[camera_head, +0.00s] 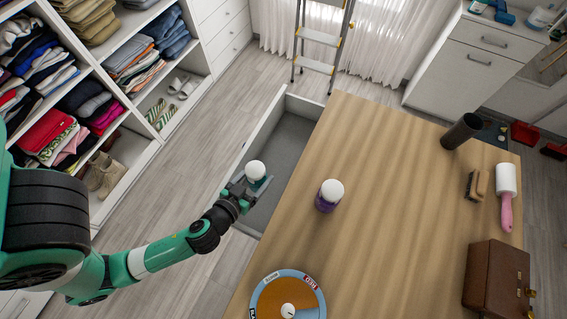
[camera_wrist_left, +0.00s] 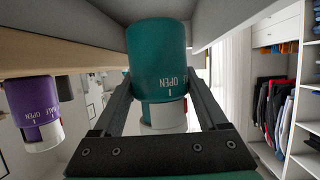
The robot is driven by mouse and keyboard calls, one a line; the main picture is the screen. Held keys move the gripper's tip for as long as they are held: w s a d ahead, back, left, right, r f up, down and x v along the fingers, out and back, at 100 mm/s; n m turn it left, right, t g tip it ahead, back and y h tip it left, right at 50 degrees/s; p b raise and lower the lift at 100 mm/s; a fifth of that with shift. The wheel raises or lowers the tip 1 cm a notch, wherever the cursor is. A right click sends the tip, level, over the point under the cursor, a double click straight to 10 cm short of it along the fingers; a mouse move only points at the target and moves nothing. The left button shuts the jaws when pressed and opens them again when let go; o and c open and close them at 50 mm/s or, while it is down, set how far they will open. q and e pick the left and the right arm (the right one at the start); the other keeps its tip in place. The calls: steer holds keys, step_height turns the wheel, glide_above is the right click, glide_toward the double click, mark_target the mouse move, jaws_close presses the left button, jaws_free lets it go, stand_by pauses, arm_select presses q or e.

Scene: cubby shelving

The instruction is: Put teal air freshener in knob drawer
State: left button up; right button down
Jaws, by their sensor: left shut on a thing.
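The teal air freshener (camera_head: 256,171) has a white domed top and is held upright in the head view. My left gripper (camera_head: 250,186) is shut on it. The left wrist view looks upside down and shows the teal body (camera_wrist_left: 157,60) between the two fingers (camera_wrist_left: 160,100). In the head view, the open drawer (camera_head: 287,145) sticks out from the left side of the wooden table, and its grey inside looks empty. The gripper and air freshener appear over its near part. Their height relative to the rim is unclear. My right gripper is not in view.
A purple air freshener (camera_head: 328,196) stands on the wooden tabletop (camera_head: 400,210) close to the drawer. A round coloured board (camera_head: 288,298) lies at the near edge. A dark cylinder (camera_head: 461,131), a brush (camera_head: 477,185), a lint roller (camera_head: 507,196) and a brown case (camera_head: 495,280) are on the right.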

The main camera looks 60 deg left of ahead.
arm_select(q)
steer(key=shift+w+a+f+b, duration=0.7)
steer(key=shift+w+a+f, duration=0.95)
steer(key=shift+f, duration=0.55)
steer(key=shift+w+a+f+b, duration=0.7)
steer(key=shift+w+a+f, duration=0.9)
steer(key=shift+f, duration=0.65)
steer(key=shift+w+a+f+b, duration=0.7)
steer(key=shift+w+a+f, duration=0.95)
steer(key=shift+f, duration=0.55)
steer(key=o, duration=1.4)
steer(key=shift+w+d, duration=0.15)
steer(key=shift+o, duration=0.2)
steer(key=shift+r, duration=0.15)
steer(key=shift+s+d+r+p, duration=0.15)
steer(key=shift+s+r+p, duration=0.05)
steer(key=shift+p, duration=0.15)
steer(key=v, duration=0.7)
